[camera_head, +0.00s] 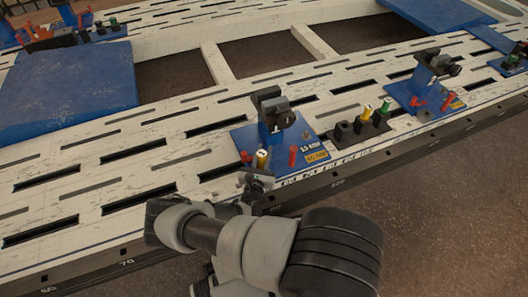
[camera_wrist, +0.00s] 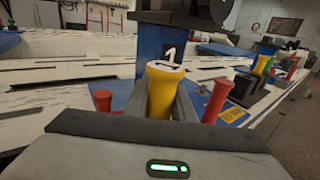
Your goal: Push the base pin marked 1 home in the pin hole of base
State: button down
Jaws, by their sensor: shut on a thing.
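The yellow base pin (camera_wrist: 160,92) stands upright between the two fingers of my gripper (camera_wrist: 161,103), which is shut on it. A dark mark shows on its pale top. In the head view, the yellow pin (camera_head: 261,159) is at the front of the blue base (camera_head: 238,134), with my gripper (camera_head: 257,178) just in front. The pin's lower end and the pin hole are hidden, so I cannot tell how deep it sits. The base carries a blue upright (camera_head: 270,133) marked 1 with a black clamp (camera_head: 272,108) on top.
Red pins stand left (camera_wrist: 103,100) and right (camera_wrist: 217,99) of my gripper. A black pin rack (camera_head: 361,130) with yellow and green pins lies to the right. Another blue fixture (camera_head: 422,90) stands beyond it. The slotted white bench top (camera_head: 120,170) is clear to the left.

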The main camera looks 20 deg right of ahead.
jog(key=shift+f+b, duration=1.8)
jog(key=shift+f, duration=0.55)
jog(key=c, duration=1.4)
grip_release()
jog(key=shift+c, duration=0.2)
jog(key=shift+a+f, duration=0.1)
jog(key=shift+a, duration=0.15)
